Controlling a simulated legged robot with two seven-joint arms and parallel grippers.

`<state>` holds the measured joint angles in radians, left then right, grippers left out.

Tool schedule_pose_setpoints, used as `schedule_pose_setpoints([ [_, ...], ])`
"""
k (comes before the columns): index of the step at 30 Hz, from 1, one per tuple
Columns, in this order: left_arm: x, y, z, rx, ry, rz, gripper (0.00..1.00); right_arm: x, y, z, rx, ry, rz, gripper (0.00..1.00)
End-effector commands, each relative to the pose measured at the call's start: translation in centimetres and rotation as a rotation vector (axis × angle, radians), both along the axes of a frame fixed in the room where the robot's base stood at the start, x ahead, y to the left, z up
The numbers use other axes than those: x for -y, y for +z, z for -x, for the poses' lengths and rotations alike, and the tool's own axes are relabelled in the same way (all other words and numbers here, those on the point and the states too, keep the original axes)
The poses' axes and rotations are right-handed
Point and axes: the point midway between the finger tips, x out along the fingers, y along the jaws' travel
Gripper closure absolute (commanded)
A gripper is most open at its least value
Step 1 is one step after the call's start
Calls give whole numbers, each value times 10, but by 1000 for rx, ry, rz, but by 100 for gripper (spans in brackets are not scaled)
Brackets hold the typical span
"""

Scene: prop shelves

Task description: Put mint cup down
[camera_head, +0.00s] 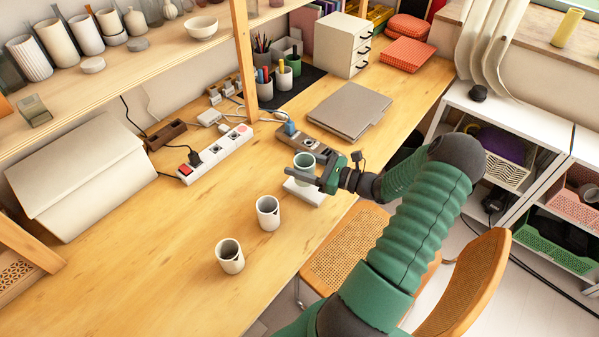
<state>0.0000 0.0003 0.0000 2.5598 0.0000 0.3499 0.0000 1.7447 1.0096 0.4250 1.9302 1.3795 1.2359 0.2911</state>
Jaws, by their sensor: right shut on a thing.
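The mint cup (304,161) is upright near the front edge of the wooden desk, beside or just above a small white block (305,192). Whether its base touches the block is hard to tell. My right gripper (318,180) is shut on the mint cup, its fingers hiding the cup's lower part. My green right arm comes in from the lower right. My left gripper is not in view.
A power strip (215,153), dark box (291,138) and grey laptop (350,110) lie behind. A chair (345,250) stands in front.

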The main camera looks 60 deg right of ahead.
Motion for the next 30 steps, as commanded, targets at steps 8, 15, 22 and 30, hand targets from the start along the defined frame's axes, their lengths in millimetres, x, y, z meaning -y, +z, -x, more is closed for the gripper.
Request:
schedule_pose_setpoints([
  [8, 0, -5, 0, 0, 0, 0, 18, 2, -37, -1, 1, 0, -1, 100],
  [15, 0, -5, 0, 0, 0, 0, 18, 1, -37, 0, -2, -1, 0, 27],
  [22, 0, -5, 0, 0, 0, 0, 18, 1, -36, 0, -1, -1, 0, 22],
  [30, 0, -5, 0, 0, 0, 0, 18, 6, -36, 21, -3, -5, 2, 22],
])
